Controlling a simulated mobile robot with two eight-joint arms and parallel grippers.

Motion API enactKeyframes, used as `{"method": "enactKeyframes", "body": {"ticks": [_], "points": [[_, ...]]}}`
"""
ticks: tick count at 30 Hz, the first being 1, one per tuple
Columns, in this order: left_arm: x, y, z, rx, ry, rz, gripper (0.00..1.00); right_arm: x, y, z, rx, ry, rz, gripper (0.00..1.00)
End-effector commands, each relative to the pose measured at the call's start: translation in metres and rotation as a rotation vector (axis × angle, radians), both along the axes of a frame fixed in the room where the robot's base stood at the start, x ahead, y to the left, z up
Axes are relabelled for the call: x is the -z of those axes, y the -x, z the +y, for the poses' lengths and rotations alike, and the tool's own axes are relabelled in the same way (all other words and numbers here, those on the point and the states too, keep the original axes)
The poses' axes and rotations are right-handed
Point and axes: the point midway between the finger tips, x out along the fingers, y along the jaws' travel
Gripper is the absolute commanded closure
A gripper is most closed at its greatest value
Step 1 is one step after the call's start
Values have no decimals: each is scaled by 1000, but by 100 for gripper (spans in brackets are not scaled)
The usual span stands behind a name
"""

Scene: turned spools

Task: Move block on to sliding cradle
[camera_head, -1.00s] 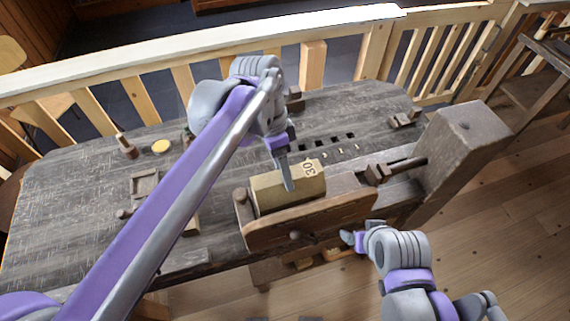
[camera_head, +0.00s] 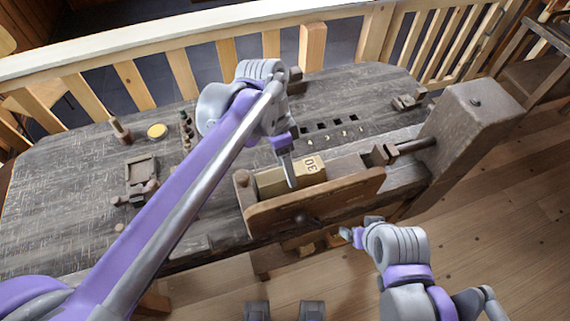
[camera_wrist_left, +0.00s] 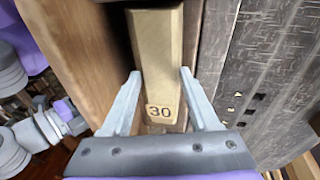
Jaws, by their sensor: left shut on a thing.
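The pale wooden block (camera_head: 306,168), marked 30, is held in my left gripper (camera_head: 290,178). In the left wrist view the block (camera_wrist_left: 158,60) lies lengthwise between the two grey fingers (camera_wrist_left: 160,78). The sliding cradle shows its long brown front board (camera_head: 325,205) at the bench's front edge. The block sits low just behind this board, its lower part hidden; I cannot tell whether it rests on the cradle. My right gripper (camera_head: 358,230) is below and to the right of the board, apart from the block; its jaw opening is unclear.
The dark, worn bench top (camera_head: 80,200) carries a small square wooden frame (camera_head: 141,168), a yellow disc (camera_head: 157,131) and a row of small pegs. A screw clamp (camera_head: 400,148) runs to a large wooden post (camera_head: 470,125) on the right. A pale railing (camera_head: 180,45) stands behind.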

Motion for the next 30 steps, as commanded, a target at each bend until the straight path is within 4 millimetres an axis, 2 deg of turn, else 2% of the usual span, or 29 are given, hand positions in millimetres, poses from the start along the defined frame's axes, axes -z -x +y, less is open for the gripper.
{"method": "enactKeyframes", "body": {"ticks": [25, 26, 30], "points": [[-1, 0, 2, 1, 0, 0, 100, -2, -1, 0, 0, 0, -1, 12], [-1, 0, 2, 1, 0, 0, 34, -2, 0, 0, 0, 0, -1, 12], [-1, 0, 2, 0, 0, 0, 8, -2, 0, 0, 0, 0, -1, 12]]}}
